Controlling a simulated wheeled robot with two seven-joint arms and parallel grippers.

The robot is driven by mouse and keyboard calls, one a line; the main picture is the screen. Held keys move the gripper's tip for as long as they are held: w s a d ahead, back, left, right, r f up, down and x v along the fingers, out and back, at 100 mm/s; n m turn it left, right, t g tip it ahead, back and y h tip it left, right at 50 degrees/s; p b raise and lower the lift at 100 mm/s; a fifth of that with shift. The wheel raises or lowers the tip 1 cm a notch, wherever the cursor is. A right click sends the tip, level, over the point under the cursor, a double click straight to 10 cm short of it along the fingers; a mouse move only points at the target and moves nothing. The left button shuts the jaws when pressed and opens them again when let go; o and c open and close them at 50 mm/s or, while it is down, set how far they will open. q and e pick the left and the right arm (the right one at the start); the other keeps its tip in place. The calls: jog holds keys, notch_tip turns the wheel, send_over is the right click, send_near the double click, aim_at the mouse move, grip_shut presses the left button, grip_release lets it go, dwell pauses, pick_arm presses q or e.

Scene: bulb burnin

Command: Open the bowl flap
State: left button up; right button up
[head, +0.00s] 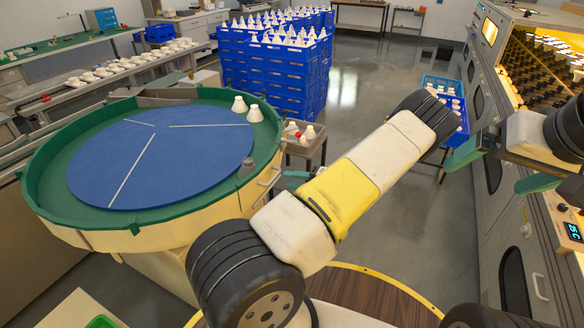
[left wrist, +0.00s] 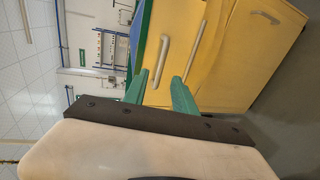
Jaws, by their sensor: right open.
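The bowl (head: 60,213) is a large round cream-sided tub with a green rim and a blue disc (head: 150,165) inside. White handles (head: 270,174) show on its right side, beside my left gripper (head: 298,175), which is mostly hidden behind my arm. In the left wrist view, my left gripper (left wrist: 160,88) is open, with a white bar handle (left wrist: 160,58) on a yellow panel (left wrist: 205,42) ahead between its green fingers. I cannot tell whether they touch it. The panel looks closed. My right gripper (head: 502,170) is open and empty at the right.
Two white bulbs (head: 239,104) stand at the bowl's far right edge. A small stand (head: 308,150) with bulbs is beside it. Stacked blue crates (head: 265,75) stand behind. An oven-like rack machine (head: 500,80) lines the right.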

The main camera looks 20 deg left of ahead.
aim_at(275, 178)
pick_arm(q)
jog(key=x, duration=0.7)
jog(key=shift+w+a+f, duration=0.1)
jog(key=shift+a+f, duration=0.1)
jog(key=shift+a, duration=0.2)
grip_shut()
dwell(1.1)
